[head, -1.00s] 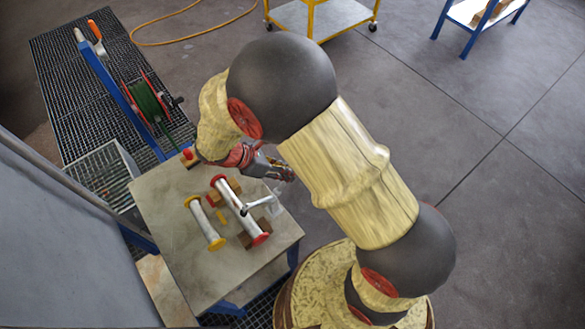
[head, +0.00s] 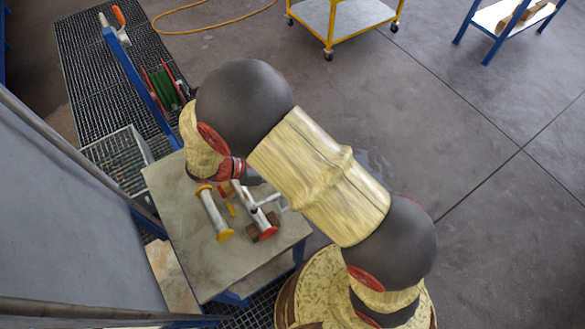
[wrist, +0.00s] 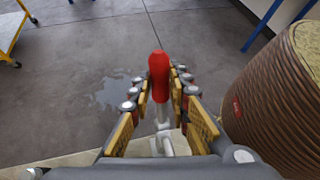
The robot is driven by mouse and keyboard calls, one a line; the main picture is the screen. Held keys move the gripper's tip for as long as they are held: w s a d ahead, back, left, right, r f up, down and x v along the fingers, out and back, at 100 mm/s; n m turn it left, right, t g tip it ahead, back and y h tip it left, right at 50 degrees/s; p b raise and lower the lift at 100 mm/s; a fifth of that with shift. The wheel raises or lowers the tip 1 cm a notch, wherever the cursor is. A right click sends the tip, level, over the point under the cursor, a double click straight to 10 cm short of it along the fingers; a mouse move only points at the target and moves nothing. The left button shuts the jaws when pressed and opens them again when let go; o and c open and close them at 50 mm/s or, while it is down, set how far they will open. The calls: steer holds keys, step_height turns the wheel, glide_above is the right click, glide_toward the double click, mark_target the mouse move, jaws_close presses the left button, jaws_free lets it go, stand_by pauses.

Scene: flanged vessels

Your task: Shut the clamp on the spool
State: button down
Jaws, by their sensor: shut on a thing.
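The spool with red flanges (head: 268,232) lies on the table in the head view, its far part covered by my arm. A pale metal clamp (head: 277,203) sits around or beside its middle; I cannot tell how far it is shut. In the wrist view a red grip (wrist: 159,68) on a pale metal lever (wrist: 164,140) stands between the fingers of my gripper (wrist: 161,88). My gripper is shut on this red grip. In the head view the fingers are mostly hidden by my arm.
A second spool with yellow flanges (head: 213,212) lies left of the red-flanged one on the table (head: 205,270). A wooden block (head: 258,228) props the red-flanged spool. Open floor lies right.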

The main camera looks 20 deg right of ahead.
steer(key=c, duration=1.7)
jaws_free()
steer(key=shift+o, duration=0.2)
steer(key=shift+a, duration=0.1)
steer(key=v, duration=1.2)
steer(key=shift+w+f, duration=0.1)
steer(key=shift+c, duration=0.3)
